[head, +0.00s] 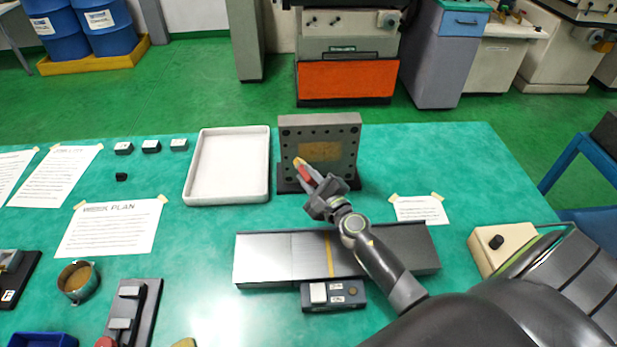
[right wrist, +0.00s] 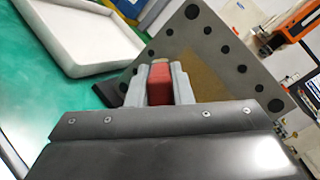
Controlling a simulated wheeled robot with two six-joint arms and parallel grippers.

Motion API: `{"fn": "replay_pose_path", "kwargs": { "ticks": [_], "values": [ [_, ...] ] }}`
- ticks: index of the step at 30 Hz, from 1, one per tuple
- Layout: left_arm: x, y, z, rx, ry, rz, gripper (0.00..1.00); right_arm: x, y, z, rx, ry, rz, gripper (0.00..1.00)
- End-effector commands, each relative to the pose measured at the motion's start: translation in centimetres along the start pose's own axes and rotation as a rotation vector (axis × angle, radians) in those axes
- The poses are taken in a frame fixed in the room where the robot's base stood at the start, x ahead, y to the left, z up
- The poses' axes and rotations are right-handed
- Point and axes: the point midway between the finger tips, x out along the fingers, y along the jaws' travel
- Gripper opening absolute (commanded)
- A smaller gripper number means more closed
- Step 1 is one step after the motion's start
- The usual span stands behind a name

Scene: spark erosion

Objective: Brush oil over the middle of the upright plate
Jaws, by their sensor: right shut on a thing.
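The grey upright plate (head: 348,150) with holes round its edge stands on a dark base at the back of the table. A yellow-brown patch (head: 322,150) covers its middle, and this also shows in the right wrist view (right wrist: 203,75). My right gripper (head: 317,184) is shut on a brush (head: 305,172) with a red handle and a yellowish tip. The tip lies over the left part of the plate in the head view; I cannot tell whether it touches. In the right wrist view the red handle (right wrist: 160,84) is between the fingers. My left gripper is out of view.
A white tray (head: 190,190) lies left of the plate. A metal block (head: 265,258) lies under my right arm. A cup (head: 66,272) with brown contents stands at the left front. Paper sheets (head: 112,228) are taped down.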

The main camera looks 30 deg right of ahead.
Motion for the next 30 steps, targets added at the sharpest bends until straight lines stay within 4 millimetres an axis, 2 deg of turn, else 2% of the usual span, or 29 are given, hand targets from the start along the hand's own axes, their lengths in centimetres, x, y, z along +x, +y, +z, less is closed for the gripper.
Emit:
{"fn": "replay_pose_path", "kwargs": {
  "ticks": [30],
  "values": [
    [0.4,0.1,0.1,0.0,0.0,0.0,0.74,1.1,-0.7,-0.8,-0.002,0.0,0.0,0.0]
  ]
}}
